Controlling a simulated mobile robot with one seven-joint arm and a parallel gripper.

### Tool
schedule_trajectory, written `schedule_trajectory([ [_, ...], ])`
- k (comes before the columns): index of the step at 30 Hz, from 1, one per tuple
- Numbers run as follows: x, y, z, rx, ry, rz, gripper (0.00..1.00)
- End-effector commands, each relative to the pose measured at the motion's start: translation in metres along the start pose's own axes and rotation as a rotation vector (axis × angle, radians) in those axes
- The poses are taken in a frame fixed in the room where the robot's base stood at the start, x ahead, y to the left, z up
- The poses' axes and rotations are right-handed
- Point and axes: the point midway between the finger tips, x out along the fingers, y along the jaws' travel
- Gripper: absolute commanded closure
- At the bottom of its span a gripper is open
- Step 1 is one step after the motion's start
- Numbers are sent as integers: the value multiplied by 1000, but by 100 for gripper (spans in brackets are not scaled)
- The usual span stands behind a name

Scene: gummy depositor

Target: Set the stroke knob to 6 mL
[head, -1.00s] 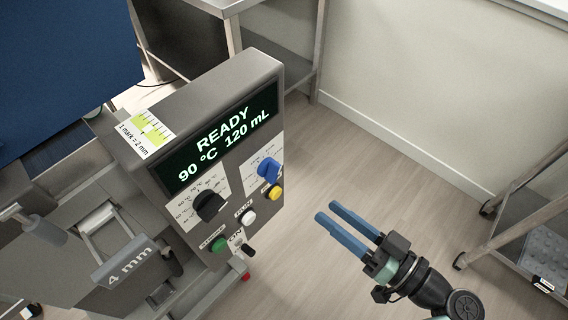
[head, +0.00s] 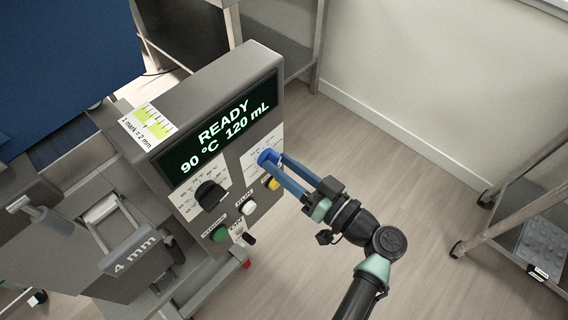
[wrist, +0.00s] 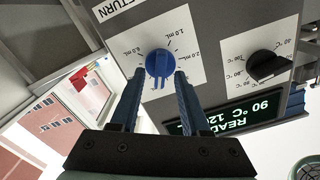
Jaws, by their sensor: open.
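The blue stroke knob (head: 267,156) is on the right part of the machine's grey front panel (head: 232,212). In the wrist view the knob (wrist: 159,62) sits on a white dial plate, seen upside down, with marks reading 1.0, 2.0 and 6.0 mL. Its ridge runs roughly up and down in that view; which mark it points to is not clear. My gripper (head: 277,165) is open with its blue fingers reaching to the knob. In the wrist view the fingertips (wrist: 160,76) lie on either side of the knob's lower part; contact cannot be told.
The display (head: 222,135) reads READY, 90 °C, 120 mL. A black knob (head: 209,194), a yellow button (head: 272,183), a white button (head: 249,207), a green button (head: 220,234) and a toggle switch (head: 243,235) sit close by.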

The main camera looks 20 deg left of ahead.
Motion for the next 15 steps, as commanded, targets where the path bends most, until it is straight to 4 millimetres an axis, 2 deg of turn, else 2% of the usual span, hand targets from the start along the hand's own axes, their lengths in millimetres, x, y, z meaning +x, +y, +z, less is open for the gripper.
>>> schedule_trajectory([
  [2,0,0,0,0,0,0,54],
  [9,0,0,0,0,0,0,97],
  [10,0,0,0,0,0,0,100],
  [15,-1,0,0,0,0,0,100],
])
